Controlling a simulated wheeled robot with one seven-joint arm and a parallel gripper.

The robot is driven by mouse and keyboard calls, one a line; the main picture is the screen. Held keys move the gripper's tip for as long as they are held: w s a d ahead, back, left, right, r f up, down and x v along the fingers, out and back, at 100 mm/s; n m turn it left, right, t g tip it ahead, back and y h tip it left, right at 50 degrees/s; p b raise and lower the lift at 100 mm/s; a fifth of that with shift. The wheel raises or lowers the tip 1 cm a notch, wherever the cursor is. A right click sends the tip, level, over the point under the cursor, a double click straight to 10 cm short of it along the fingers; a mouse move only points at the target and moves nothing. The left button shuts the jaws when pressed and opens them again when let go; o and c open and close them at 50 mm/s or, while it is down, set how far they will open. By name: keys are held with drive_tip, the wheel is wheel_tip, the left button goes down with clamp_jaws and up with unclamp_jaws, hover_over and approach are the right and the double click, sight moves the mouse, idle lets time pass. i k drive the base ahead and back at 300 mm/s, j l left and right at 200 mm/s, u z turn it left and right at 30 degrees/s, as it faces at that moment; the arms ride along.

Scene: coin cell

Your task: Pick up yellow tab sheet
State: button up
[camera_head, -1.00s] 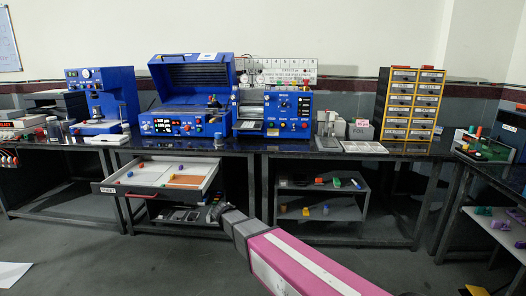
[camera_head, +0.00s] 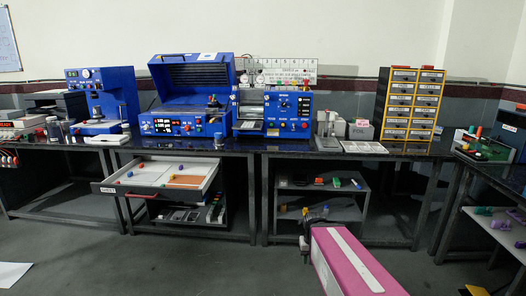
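I cannot make out a yellow tab sheet for certain. A small yellow item (camera_head: 477,290) lies low at the bottom right edge, cut off by the frame. The open drawer (camera_head: 118,189) holds white and orange-brown flat areas with small coloured pieces; none is clearly a yellow sheet. My gripper (camera_head: 305,240) is at the end of my magenta arm, in front of the lower shelf under the middle bench. It is dark and small, and its fingers are too unclear to tell open from shut. It partly hides small items on that shelf.
Blue machines (camera_head: 185,95) stand along the bench (camera_head: 240,149). A yellow drawer cabinet (camera_head: 409,105) stands at the right. The shelf unit (camera_head: 290,212) holds small coloured items. A side table with purple pieces (camera_head: 500,222) is at far right. The floor at the left is open.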

sight(176, 179)
drive_tip(key=u, duration=1.5)
drive_tip(key=i+l+z, duration=0.15)
drive_tip(key=i, duration=0.7)
